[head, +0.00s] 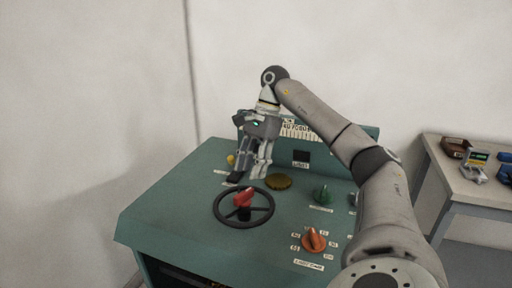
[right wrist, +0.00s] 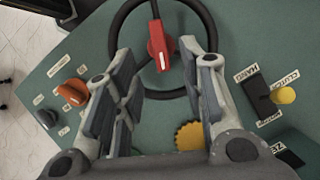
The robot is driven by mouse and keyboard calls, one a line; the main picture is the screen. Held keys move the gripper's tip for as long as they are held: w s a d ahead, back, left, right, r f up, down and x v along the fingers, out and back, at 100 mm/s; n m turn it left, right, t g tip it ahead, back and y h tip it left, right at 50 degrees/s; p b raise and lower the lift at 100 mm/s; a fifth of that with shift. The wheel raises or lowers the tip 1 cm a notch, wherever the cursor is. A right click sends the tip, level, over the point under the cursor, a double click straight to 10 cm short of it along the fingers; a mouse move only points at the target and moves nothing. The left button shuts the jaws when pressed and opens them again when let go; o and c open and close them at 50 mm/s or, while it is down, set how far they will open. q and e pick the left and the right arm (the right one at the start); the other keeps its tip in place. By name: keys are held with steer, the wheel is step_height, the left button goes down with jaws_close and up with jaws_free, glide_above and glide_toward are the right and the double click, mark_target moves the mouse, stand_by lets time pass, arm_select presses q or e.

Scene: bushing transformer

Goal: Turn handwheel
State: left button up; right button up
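The black handwheel (head: 219,212) with a red knob (head: 244,197) at its middle lies on the sloping green panel in the head view. In the right wrist view the handwheel (right wrist: 117,22) and its red knob (right wrist: 161,50) show at the top, beyond the fingers. My right gripper (head: 250,179) is above the panel, just behind the wheel. My left gripper is not in view.
The green console (head: 150,215) carries a brass disc (head: 279,182), a green knob (head: 321,195), an orange selector (head: 313,240) and a yellow knob (right wrist: 286,95) beside a black slot. A side table (head: 470,186) with tools stands at right. The panel's left part is clear.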

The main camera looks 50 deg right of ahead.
steer(key=shift+v, duration=2.6)
